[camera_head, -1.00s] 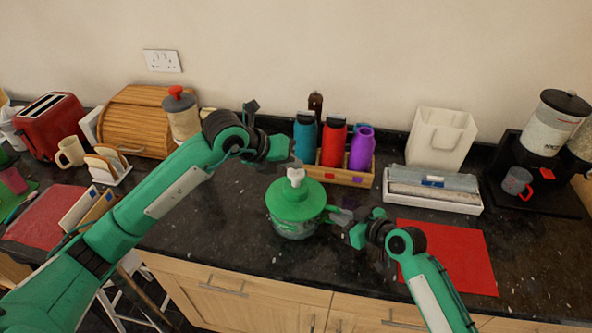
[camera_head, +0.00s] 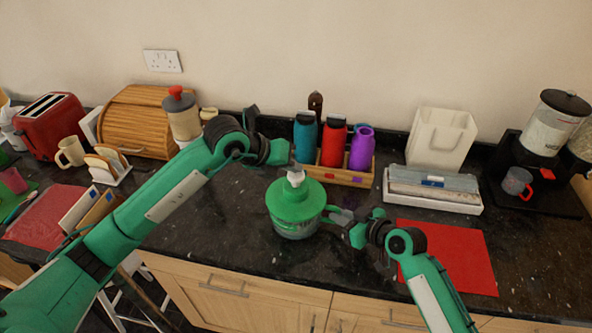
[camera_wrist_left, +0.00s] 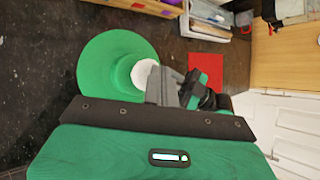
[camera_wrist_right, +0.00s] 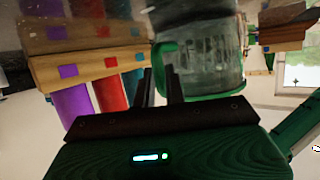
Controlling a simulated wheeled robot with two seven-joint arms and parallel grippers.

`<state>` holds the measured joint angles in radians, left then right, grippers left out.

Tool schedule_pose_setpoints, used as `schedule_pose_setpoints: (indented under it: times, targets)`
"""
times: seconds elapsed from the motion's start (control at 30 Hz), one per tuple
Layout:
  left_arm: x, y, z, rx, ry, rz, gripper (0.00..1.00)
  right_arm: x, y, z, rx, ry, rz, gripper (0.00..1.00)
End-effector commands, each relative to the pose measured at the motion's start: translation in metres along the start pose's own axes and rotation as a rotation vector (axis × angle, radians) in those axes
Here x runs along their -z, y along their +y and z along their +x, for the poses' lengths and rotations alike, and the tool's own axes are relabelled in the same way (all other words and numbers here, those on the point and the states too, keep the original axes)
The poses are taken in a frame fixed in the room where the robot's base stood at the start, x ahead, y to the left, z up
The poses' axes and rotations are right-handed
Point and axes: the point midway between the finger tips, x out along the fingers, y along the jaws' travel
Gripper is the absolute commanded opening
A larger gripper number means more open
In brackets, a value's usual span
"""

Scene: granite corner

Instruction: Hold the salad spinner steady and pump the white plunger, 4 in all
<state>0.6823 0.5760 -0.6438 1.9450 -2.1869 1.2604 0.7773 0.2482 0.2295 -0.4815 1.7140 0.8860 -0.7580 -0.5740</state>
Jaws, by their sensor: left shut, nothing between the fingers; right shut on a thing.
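The salad spinner (camera_head: 294,229) stands upright on the dark counter, with a clear bowl and a green lid (camera_head: 291,201). Its white plunger (camera_head: 295,180) sticks up from the lid's centre; its top is partly hidden by my left gripper (camera_head: 294,168). That gripper is shut and empty, with its fingertips at the plunger's top. The left wrist view shows the white plunger (camera_wrist_left: 145,73) beside the finger ends. My right gripper (camera_head: 339,215) is shut on the spinner's green handle at the bowl's right side. The handle (camera_wrist_right: 163,58) also shows between the fingers in the right wrist view.
A wooden rack (camera_head: 345,176) with teal, red and purple bottles stands behind the spinner. A white tray (camera_head: 433,200) and a red mat (camera_head: 450,252) lie to the right. A bread bin (camera_head: 140,115) and a toast rack (camera_head: 110,170) stand left. The counter in front is narrow.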

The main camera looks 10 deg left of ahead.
Motion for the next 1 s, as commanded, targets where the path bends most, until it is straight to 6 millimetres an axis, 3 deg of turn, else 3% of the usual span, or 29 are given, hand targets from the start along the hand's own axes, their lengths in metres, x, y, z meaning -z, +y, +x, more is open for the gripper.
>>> schedule_pose_setpoints:
  times: [1.0]
  targets:
    - [0.0078,0.0075,0.0098,-0.003,0.005,-0.002,0.00,0.0002,-0.0002,0.0000,0.000,0.001,0.000,0.00]
